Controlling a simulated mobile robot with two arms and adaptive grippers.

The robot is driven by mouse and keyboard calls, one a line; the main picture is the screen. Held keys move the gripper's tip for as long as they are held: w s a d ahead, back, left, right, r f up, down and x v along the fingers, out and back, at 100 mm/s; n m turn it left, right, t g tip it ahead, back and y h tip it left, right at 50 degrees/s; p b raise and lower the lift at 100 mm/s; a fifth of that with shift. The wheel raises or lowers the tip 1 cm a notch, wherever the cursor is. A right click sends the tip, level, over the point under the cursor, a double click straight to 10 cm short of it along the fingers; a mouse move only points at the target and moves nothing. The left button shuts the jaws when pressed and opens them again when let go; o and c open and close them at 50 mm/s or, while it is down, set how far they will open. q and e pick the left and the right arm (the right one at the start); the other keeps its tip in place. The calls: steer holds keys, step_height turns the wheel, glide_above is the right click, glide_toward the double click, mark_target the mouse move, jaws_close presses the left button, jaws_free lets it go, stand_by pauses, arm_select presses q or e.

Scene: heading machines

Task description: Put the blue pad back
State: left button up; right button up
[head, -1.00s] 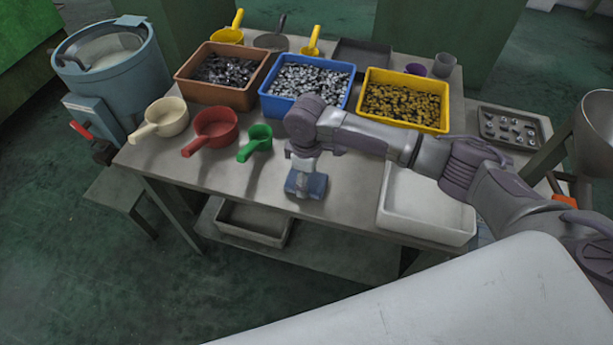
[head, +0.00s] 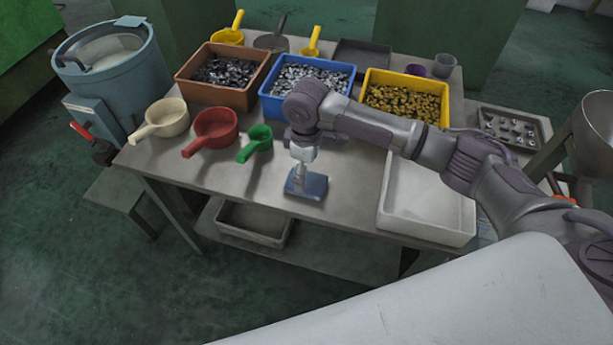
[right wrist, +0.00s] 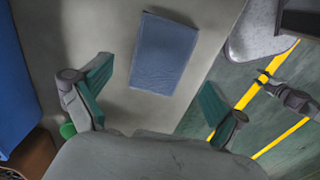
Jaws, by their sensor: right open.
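The blue pad (head: 306,186) lies flat near the front edge of the worktable (head: 245,185), between the green scoop and the white tray. My right gripper (head: 303,166) is above the pad's far side and points down. In the right wrist view the fingers of my right gripper (right wrist: 155,95) are spread wide and empty. My left gripper is not in view.
Blue (head: 268,105), brown (head: 202,95) and yellow (head: 405,122) bins of small parts stand behind. Red (head: 214,126), cream (head: 168,116) and green (head: 260,137) scoops are left of the pad. An empty white tray (head: 425,224) is right.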

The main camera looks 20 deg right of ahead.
step_height(320, 180, up, 8)
steer(key=shift+r, duration=0.1)
stand_by(0.5)
steer(key=s+a+f+m+t+y, duration=0.1)
steer(key=s+a+f+y, duration=0.1)
steer(key=s+a+f, duration=0.3)
steer(key=s+a+f+m+t+y, duration=0.15)
steer(key=s+f, duration=0.25)
steer(key=s, duration=0.4)
steer(key=s+d+f+m+t+h, duration=0.1)
steer(key=s+d+f+m+h, duration=0.15)
steer(key=s+d+m, duration=0.75)
steer(key=s+d+f+n+g, duration=0.1)
steer(key=s+f+n, duration=0.1)
steer(key=f, duration=1.1)
steer(key=s+d+f+n, duration=0.1)
steer(key=s+f+n, duration=0.1)
steer(key=f, duration=1.2)
steer(key=s+d+f+g+h, duration=0.1)
steer(key=s+d+f, duration=0.2)
steer(key=s+f, duration=1.1)
steer(key=shift+s+f, duration=0.4)
steer(key=shift+s, duration=0.7)
